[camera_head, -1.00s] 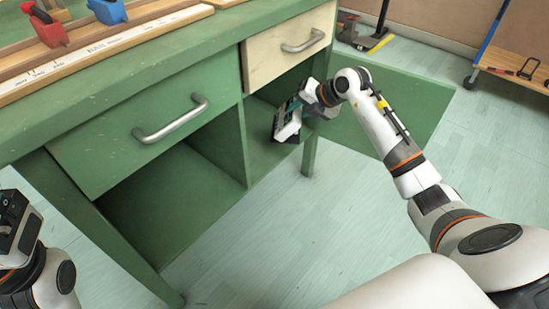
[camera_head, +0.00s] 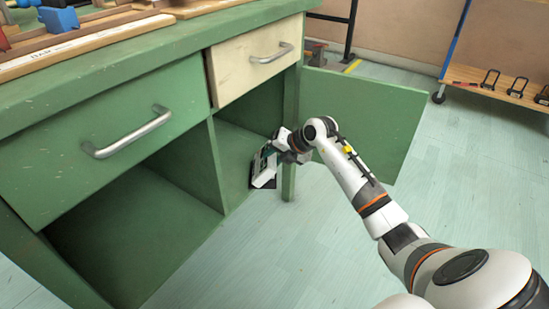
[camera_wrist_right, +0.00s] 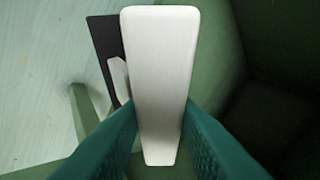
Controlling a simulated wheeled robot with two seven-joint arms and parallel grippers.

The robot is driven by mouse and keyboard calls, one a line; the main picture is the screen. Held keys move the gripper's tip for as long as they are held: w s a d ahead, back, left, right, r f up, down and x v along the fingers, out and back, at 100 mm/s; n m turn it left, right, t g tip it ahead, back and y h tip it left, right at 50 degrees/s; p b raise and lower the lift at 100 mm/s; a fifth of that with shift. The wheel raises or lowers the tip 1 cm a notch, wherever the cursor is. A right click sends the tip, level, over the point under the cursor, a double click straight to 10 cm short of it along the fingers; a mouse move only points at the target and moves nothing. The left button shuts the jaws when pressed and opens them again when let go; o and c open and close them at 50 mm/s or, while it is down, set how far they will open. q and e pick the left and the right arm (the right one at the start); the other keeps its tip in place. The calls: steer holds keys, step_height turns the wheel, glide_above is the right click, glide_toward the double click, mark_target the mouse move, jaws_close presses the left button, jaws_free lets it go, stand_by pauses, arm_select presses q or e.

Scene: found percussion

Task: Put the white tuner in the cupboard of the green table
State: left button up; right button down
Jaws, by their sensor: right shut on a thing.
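The white tuner (camera_wrist_right: 160,80) is a pale, flat-sided block between the two teal fingers of my right gripper (camera_wrist_right: 160,135) in the right wrist view. A dark flat part and a smaller white part show behind it. In the head view the white tuner (camera_head: 264,168) is at the open front of the right cupboard compartment of the green table (camera_head: 150,65). My right gripper (camera_head: 276,150) is shut on it there, partly hidden by the wrist. The cupboard's green door (camera_head: 365,115) stands open to the right. My left gripper is out of view.
The left compartment (camera_head: 130,235) is open, under a green drawer with a metal handle (camera_head: 127,133). A cream drawer (camera_head: 257,60) is above the right compartment. A table leg (camera_head: 290,140) stands right beside my gripper. A wooden trolley (camera_head: 500,85) is at the back right. The floor in front is clear.

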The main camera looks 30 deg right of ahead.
steer(key=c, duration=1.1)
jaws_free()
steer(key=shift+f, duration=0.1)
